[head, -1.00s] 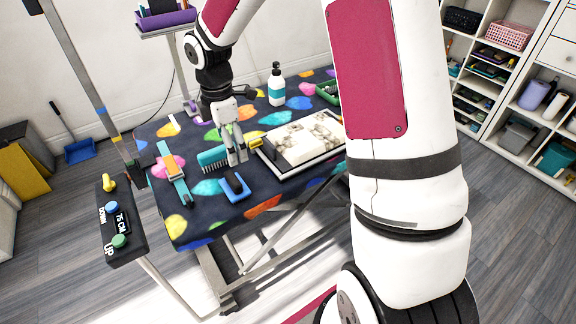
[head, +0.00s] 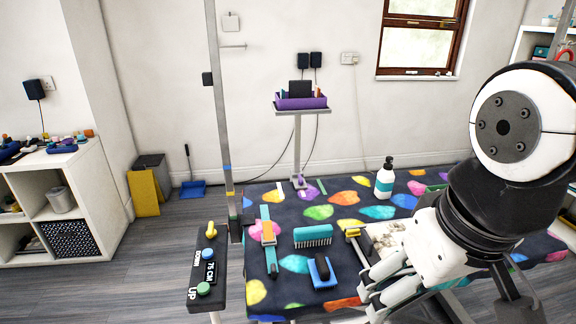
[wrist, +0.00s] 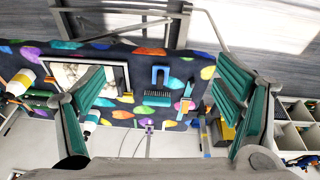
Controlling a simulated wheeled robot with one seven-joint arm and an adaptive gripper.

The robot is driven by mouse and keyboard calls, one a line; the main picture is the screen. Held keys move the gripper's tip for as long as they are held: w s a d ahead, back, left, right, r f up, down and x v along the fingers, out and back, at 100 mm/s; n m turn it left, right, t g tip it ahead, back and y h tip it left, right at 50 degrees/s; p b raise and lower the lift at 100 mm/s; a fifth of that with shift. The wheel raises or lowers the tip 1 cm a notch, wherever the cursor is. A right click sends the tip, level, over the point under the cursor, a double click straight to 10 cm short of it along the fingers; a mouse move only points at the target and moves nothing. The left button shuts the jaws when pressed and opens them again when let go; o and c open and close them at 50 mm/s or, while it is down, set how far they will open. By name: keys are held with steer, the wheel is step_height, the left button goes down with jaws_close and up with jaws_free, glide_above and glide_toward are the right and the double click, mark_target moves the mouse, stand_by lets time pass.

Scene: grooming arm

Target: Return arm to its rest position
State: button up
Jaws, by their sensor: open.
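My gripper (head: 368,291) is at the lower right of the head view, above the front of the grooming table (head: 283,215). In the wrist view its teal-lined fingers (wrist: 160,80) are spread wide, with nothing between them. A grey upright post (head: 222,120) stands at the table's left end, with blue and yellow bands low down and a small dark knob (head: 207,79) on its side. The post's top is cut off by the picture edge. My gripper is apart from the post, to its right. My own arm hides the table's right part.
On the table are a teal comb (head: 313,236), a blue brush (head: 322,272), a teal-and-orange tool (head: 268,234), a pump bottle (head: 385,178) and a partly hidden tray (wrist: 125,72). A control panel (head: 207,270) reads 75 CM. A purple caddy (head: 301,102) stands behind.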

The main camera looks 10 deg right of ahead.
steer(key=shift+s+a+f+m, duration=0.1)
steer(key=shift+s+m, duration=0.1)
steer(key=shift+s, duration=0.2)
steer(key=shift+s+a+f+m, duration=0.1)
steer(key=shift+s+m, duration=0.1)
steer(key=shift+s, duration=0.2)
steer(key=shift+r, duration=0.15)
steer(key=shift+t, duration=0.6)
step_height(320, 180, up, 4)
steer(key=p, duration=0.3)
steer(key=shift+r+p, duration=0.25)
steer(key=shift+p, duration=0.05)
